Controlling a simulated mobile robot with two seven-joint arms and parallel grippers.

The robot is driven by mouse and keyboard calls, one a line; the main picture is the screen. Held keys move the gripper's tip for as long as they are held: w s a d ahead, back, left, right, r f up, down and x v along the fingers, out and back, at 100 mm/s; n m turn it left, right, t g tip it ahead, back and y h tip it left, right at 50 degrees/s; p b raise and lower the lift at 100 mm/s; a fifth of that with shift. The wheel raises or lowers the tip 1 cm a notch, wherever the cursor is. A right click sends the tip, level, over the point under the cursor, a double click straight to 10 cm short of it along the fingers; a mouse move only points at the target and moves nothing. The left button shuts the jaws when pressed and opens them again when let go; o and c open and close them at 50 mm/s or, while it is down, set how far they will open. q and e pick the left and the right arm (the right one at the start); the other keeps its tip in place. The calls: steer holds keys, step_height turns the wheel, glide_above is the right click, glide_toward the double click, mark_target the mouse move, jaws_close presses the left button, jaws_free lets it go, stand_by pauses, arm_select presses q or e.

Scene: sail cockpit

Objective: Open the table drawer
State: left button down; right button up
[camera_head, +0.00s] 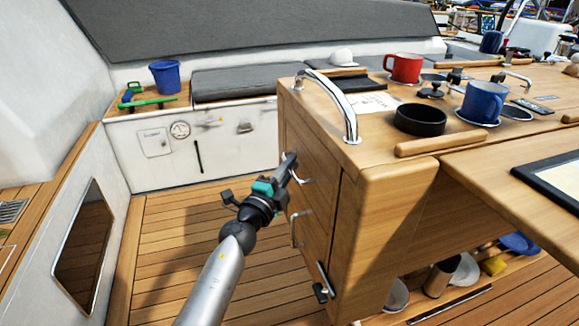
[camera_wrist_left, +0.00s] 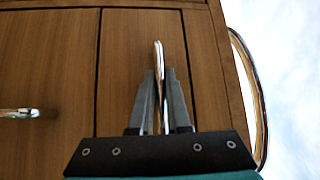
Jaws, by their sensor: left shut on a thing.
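The wooden cockpit table (camera_head: 398,195) stands at the centre right, with drawer fronts on its left end. The upper drawer front (camera_head: 311,152) looks flush with the table end, and its metal handle also shows in the left wrist view (camera_wrist_left: 158,58). My left gripper (camera_head: 290,168) is at this drawer front, shut on the handle, with one finger on each side of it in the left wrist view. A lower drawer handle (camera_head: 294,230) is below, and it seems to show at the left of the wrist view (camera_wrist_left: 20,113). My right gripper is not in view.
A curved metal grab rail (camera_head: 348,112) rises at the table's end. A black bowl (camera_head: 420,119), a blue mug (camera_head: 482,101) and a red mug (camera_head: 404,68) stand on top. The wooden floor (camera_head: 165,235) left of the drawers is clear.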

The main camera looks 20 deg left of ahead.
arm_select(q)
steer(key=shift+a, duration=0.1)
steer(key=s+a, duration=0.6)
steer(key=a, duration=0.3)
steer(key=s+a+p, duration=0.1)
steer(key=s+a, duration=0.5)
steer(key=a, duration=0.3)
steer(key=shift+s, duration=0.15)
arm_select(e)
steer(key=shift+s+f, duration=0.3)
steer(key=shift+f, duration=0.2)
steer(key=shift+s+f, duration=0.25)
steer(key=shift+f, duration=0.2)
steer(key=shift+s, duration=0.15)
arm_select(q)
steer(key=c, duration=0.9)
jaws_free()
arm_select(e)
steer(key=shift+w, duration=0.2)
